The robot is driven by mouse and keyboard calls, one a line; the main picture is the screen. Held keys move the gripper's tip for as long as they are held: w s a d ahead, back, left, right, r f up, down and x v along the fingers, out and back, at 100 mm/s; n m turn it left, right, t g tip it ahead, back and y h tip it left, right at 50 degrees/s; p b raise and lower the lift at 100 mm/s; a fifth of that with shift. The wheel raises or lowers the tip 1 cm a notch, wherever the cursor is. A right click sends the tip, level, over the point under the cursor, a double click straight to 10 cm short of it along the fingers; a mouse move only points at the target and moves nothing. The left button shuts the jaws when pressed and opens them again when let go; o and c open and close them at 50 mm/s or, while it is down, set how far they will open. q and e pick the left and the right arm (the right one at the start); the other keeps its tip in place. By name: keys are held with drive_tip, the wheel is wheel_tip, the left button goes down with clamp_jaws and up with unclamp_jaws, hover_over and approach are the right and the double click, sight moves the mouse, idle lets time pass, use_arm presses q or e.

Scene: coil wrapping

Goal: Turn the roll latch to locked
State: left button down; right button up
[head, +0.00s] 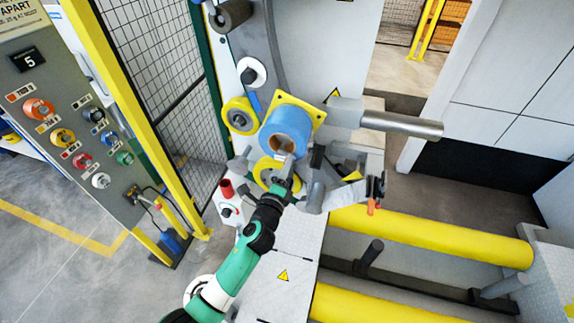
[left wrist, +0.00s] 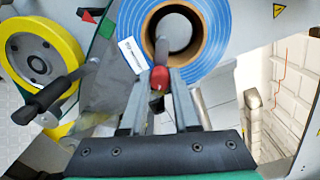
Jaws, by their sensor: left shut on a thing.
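The blue film roll (head: 289,122) sits on the wrapping machine, its brown cardboard core facing me. In the left wrist view the roll (left wrist: 208,54) fills the top middle. The roll latch (left wrist: 162,50) is a grey lever in front of the core, with a red tip (left wrist: 159,79). My left gripper (head: 287,168) reaches up to the front of the roll. In the left wrist view my left gripper (left wrist: 158,82) has its fingers on both sides of the red tip and is shut on it. In the head view the gripper mostly hides the latch. My right gripper is not in view.
A yellow-rimmed wheel with a black crank handle (left wrist: 42,95) is close left of my fingers. A metal bar (head: 400,124) sticks out right of the roll. Yellow rollers (head: 440,232) lie lower right. A button panel (head: 75,135) stands at the left.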

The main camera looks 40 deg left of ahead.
use_arm(q)
drive_tip(key=shift+f, duration=0.15)
drive_tip(key=c, duration=0.6)
unclamp_jaws()
drive_tip(key=shift+c, duration=0.2)
drive_tip(key=shift+s, duration=0.1)
drive_tip(key=p+v, duration=0.1)
drive_tip(key=v, duration=1)
drive_tip(key=shift+s, duration=0.3)
